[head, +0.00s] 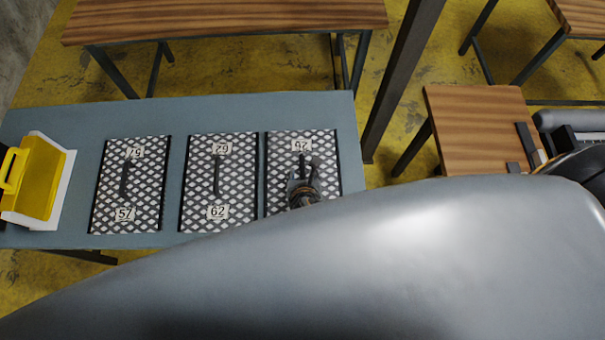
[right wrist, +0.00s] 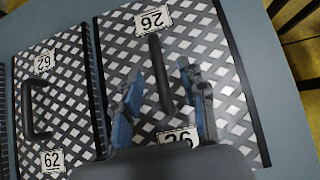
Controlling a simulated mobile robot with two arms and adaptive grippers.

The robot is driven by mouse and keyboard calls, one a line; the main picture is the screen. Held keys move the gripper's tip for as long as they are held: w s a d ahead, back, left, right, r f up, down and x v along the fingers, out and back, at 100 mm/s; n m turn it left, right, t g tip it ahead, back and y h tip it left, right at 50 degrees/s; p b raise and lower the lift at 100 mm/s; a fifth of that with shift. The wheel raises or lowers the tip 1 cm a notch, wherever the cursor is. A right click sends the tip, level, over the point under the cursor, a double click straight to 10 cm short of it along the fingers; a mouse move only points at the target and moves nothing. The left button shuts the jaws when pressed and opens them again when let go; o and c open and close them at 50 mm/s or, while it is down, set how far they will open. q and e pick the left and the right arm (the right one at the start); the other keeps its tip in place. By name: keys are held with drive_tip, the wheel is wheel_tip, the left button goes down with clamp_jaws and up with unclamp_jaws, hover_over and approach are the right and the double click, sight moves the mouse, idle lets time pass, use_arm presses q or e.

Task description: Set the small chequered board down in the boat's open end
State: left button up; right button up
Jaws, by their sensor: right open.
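The chequered board marked 26 (head: 273,180) lies flat at the right end of the blue-grey table (head: 300,108), among three similar boards. It also shows in the right wrist view (right wrist: 222,45), with its dark bar handle (right wrist: 160,75) upright in the picture. My right gripper (head: 303,183) is over this board. In the right wrist view its open fingers (right wrist: 160,80) stand on either side of the handle, apart from it. Whether the fingertips are down at handle height is hard to tell. I cannot clearly make out the boat's open end. My left gripper is not in view.
Board 62 (head: 238,170) and the leftmost board (head: 113,185) lie to the left. A yellow-and-white container (head: 40,190) stands at the table's left end. A large smooth grey shape fills the foreground and hides my arm. Wooden tables (head: 230,15) stand behind, near a dark post (head: 400,75).

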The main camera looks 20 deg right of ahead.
sight(302, 172)
drive_tip(key=x, duration=0.3)
drive_tip(key=shift+w+f, duration=0.1)
clamp_jaws()
